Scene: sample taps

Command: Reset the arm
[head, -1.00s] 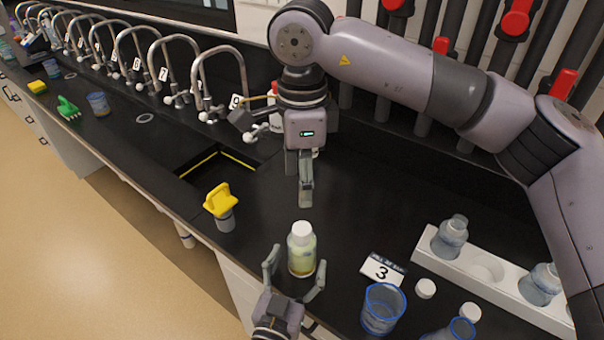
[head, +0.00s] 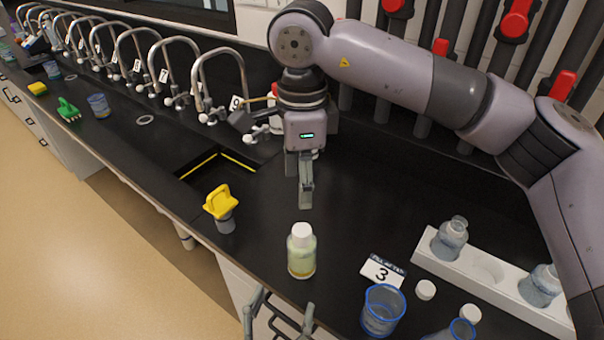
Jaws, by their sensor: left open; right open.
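My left gripper (head: 279,318) is at the bottom edge of the head view, open and empty, with only its fingers showing. A capped bottle (head: 301,254) with a white lid and pale yellow-green liquid stands upright on the black counter, just beyond the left gripper and apart from it. My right gripper (head: 305,190) hangs pointing down over the counter behind the bottle, near the last tap. It is open, though seen nearly edge-on, and nothing shows between its fingers.
A white rack (head: 500,290) with bottles, loose white caps (head: 425,289), a blue-rimmed beaker (head: 382,310) and a card marked 3 (head: 382,270) are at the right. A yellow-handled item (head: 220,205) stands by the sink (head: 215,165). Several taps (head: 215,85) line the back.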

